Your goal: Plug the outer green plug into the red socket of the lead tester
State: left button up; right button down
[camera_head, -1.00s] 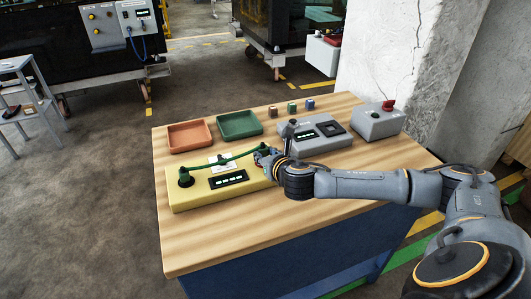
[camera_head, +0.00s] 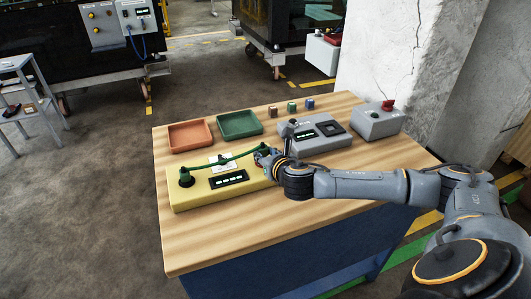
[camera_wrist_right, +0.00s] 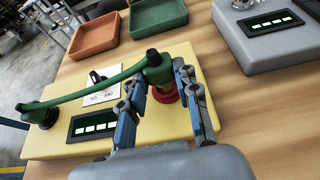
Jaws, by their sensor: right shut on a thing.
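The yellow lead tester (camera_head: 190,203) lies at the table's front left; it also shows in the right wrist view (camera_wrist_right: 180,57). A green lead (camera_wrist_right: 95,91) arches over it between two green plugs. The far-left plug (camera_wrist_right: 40,116) stands upright at the tester's left end. The other green plug (camera_wrist_right: 159,72) is between the fingers of my right gripper (camera_wrist_right: 161,78), which is shut on it. The red socket (camera_wrist_right: 166,94) shows directly below this plug, partly hidden by it and the fingers. I cannot tell how deep the plug sits. My right gripper also shows in the head view (camera_head: 266,157). My left gripper is out of view.
An orange tray (camera_head: 190,147) and a green tray (camera_head: 239,136) lie behind the tester. A grey device (camera_head: 296,148) stands right of them, with small blocks behind. A grey box with a red button (camera_head: 378,124) is at the back right. The table front is clear.

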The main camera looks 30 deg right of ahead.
jog(key=shift+f+b, duration=0.35)
jog(key=shift+f, duration=0.65)
dwell(0.3)
jog(key=c, duration=0.9)
grip_release()
jog(key=shift+s+r, duration=0.1)
jog(key=v, duration=1.1)
jog(key=shift+s+a+r, duration=0.1)
jog(key=shift+s+a, duration=0.05)
jog(key=shift+s, duration=0.25)
